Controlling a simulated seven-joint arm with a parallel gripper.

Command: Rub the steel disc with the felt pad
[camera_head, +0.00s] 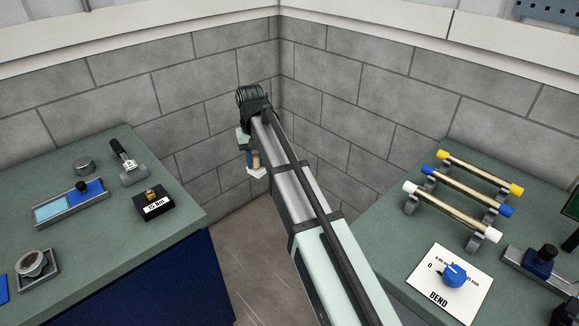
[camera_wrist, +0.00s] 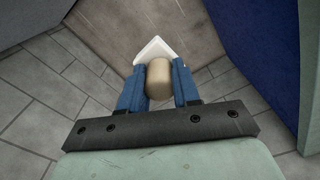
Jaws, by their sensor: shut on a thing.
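My gripper (camera_wrist: 158,70) is shut on a tan, rounded handle (camera_wrist: 158,82) between its two blue fingers. A white, flat-cornered pad (camera_wrist: 155,49) shows beyond the handle and looks like the felt pad's face. In the head view the white pad (camera_head: 257,172) hangs below my gripper (camera_head: 253,161), in the gap between the two benches, clear of both.
The left bench (camera_head: 125,220) also holds a blue slider tray (camera_head: 71,203), a roller-like tool (camera_head: 127,164) and a black labelled box (camera_head: 153,203). The right bench carries several rods (camera_head: 463,196) on stands and a blue knob (camera_head: 454,274) on a white plate. Block walls stand behind.

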